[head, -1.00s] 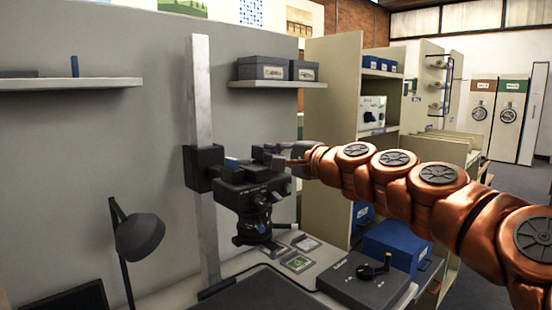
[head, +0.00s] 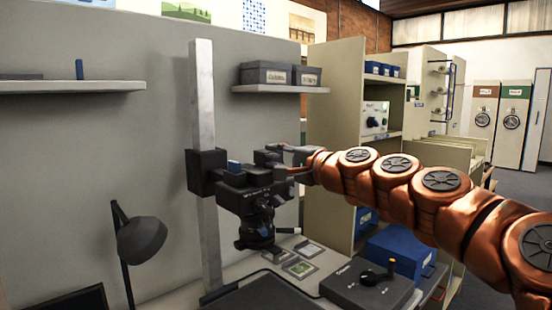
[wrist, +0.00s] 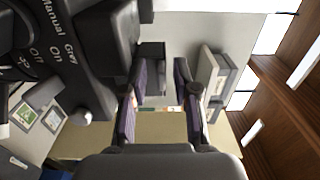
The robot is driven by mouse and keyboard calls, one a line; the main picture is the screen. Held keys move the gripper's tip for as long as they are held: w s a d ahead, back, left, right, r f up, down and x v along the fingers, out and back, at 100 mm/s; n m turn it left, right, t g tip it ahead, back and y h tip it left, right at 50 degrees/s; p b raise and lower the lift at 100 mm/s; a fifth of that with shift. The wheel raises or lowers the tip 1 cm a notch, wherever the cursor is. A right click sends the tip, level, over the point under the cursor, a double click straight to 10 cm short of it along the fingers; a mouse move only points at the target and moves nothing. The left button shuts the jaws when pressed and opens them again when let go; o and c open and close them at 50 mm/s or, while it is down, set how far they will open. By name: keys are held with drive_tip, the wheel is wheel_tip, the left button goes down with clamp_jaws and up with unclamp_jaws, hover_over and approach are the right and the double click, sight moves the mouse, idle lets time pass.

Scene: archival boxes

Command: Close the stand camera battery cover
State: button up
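The stand camera (head: 245,195) is a dark body on a clamp on the pale upright column (head: 203,120). In the wrist view its body (wrist: 75,50) fills the upper left, with printed "Manual", "On" and "Off" labels. My gripper (head: 280,158) is at the camera's right side in the head view. In the wrist view my gripper (wrist: 160,75) has its two fingers apart. A dark grey block (wrist: 152,58) shows between and beyond the fingertips, closer to the left finger. It may be the battery cover, but I cannot tell for certain, nor whether a finger touches it.
A desk lamp (head: 140,238) stands to the left. Below the camera, small framed pieces (head: 300,268) and a grey box with a crank (head: 365,285) lie on the table. A shelf with grey boxes (head: 267,74) is behind. A blue box (head: 400,248) stands at the right.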

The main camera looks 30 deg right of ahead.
drive_tip(key=shift+r, duration=0.1)
wheel_tip(320, 180, up, 10)
idle(0.9)
drive_tip(key=shift+a, duration=0.1)
idle(0.4)
